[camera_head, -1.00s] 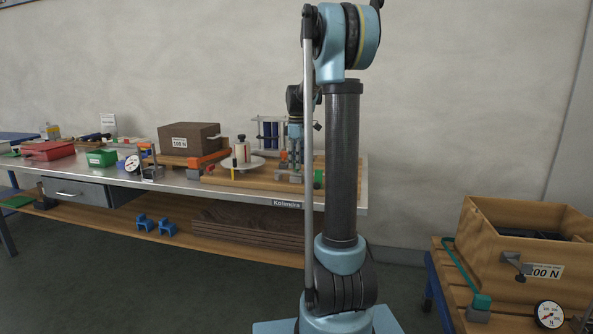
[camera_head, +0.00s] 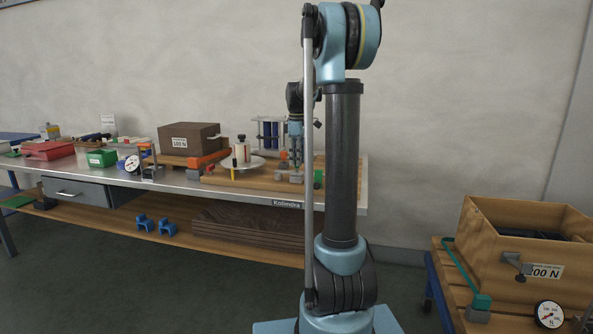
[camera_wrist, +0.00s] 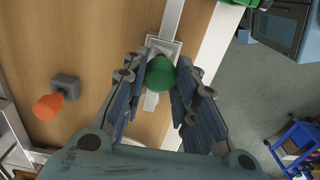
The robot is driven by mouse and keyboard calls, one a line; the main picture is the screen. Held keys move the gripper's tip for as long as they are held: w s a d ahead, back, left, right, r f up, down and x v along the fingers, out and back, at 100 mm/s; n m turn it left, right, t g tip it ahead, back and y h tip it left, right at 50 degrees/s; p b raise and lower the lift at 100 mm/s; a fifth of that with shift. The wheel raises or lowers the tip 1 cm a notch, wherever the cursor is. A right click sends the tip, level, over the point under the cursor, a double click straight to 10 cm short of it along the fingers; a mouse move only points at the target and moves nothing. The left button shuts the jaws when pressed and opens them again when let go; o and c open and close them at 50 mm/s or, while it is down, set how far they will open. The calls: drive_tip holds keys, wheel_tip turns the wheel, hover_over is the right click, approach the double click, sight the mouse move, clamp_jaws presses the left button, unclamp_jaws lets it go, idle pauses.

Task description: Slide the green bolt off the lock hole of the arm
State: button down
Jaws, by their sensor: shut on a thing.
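The green bolt (camera_wrist: 162,74) shows in the wrist view as a rounded green knob over a pale metal plate (camera_wrist: 168,47). A metal bar (camera_wrist: 172,17) runs from the plate to the top edge. My gripper (camera_wrist: 165,88) is shut on the knob, one finger on each side. I cannot make out the lock hole, which may lie under the knob or fingers.
An orange knob on a grey block (camera_wrist: 64,88) stands left of my gripper. A second green part (camera_wrist: 243,2) sits at the top right. A white round plate (camera_head: 243,163) stands left on the bench.

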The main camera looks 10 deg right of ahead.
drive_tip(key=shift+r, duration=3.2)
